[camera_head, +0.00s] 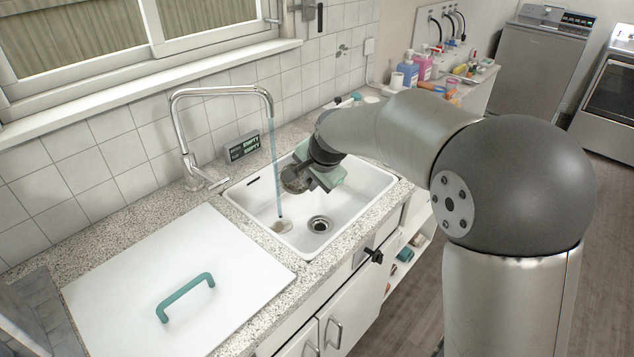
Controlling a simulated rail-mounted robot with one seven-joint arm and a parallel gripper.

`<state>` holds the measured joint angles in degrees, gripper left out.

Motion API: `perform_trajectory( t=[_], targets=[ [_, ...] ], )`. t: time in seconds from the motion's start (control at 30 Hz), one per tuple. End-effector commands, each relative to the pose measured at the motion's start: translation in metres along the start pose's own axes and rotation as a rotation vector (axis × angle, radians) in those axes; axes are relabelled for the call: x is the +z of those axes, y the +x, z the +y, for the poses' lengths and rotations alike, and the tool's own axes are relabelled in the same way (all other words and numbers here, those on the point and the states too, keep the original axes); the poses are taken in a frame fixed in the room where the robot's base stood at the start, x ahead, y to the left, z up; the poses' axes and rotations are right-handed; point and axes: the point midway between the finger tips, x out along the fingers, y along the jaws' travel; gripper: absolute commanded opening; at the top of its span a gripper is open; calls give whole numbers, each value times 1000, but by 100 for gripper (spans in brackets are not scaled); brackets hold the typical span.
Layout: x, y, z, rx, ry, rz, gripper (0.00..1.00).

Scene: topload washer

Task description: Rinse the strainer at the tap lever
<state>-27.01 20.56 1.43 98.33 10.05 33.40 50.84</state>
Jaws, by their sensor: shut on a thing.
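The tap (222,92) arches over the sink, with its lever (210,180) low on the right of its base. A blue stream of water (275,165) falls from the spout into the left part of the basin. My gripper (314,180), with teal-grey finger parts, is over the back right of the sink. It is shut on a small, round, dark grey thing, apparently the strainer (293,180), which is just right of the stream and apart from it. My arm and wrist hide part of the grip.
The white sink (252,212) has a round drain (320,224). A white board (150,285) with a teal handle (186,297) covers the counter at left. A small dark display (243,146) stands behind the sink. Bottles (410,70) and other items crowd the far shelf.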

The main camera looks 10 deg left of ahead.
Motion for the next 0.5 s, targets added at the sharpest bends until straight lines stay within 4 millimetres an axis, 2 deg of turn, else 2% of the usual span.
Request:
perform_trajectory(
  t=[0.5],
  targets=[
    [-14,33,-39,1,-1,0,0]
  ],
)
